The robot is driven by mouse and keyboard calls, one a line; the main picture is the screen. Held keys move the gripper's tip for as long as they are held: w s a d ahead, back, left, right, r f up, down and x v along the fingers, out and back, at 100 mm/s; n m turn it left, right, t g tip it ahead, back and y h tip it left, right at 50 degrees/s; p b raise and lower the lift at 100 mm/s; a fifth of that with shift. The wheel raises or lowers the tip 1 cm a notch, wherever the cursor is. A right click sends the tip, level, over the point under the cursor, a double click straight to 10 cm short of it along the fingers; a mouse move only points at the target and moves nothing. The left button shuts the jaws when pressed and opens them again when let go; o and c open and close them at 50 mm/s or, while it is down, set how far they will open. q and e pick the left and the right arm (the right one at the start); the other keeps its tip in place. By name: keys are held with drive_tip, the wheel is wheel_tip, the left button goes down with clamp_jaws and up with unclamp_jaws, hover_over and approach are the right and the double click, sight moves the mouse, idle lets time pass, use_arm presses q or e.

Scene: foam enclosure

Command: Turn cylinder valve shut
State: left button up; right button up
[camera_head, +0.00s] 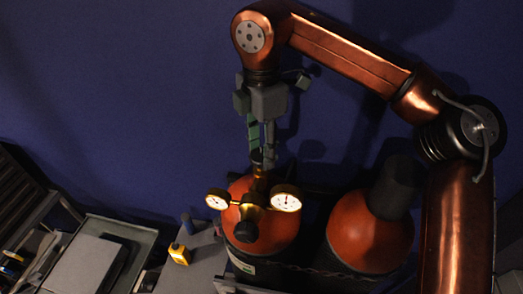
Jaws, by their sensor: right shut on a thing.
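The gas cylinder (276,230) with an orange-red top stands at the lower middle of the head view. A brass regulator with two round white gauges (286,202) and a dark knob sits at its front. My right gripper (263,152) points down from above and is shut on the valve (259,166) at the cylinder's top. The fingers hide most of the valve, so its turned position cannot be told. My left gripper is not in view.
A second orange-red cylinder (362,235) with a dark cap (394,186) stands just right. A chain (345,274) runs across the cylinders' front. A small yellow device (179,254) and a grey tray (136,236) lie left. A dark blue wall (120,100) is behind.

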sight(261, 155)
drive_tip(key=shift+m+b, duration=0.3)
drive_tip(key=shift+m, duration=1)
drive_tip(key=o, duration=1.2)
drive_tip(key=shift+c, duration=0.2)
wheel_tip(261, 155, up, 12)
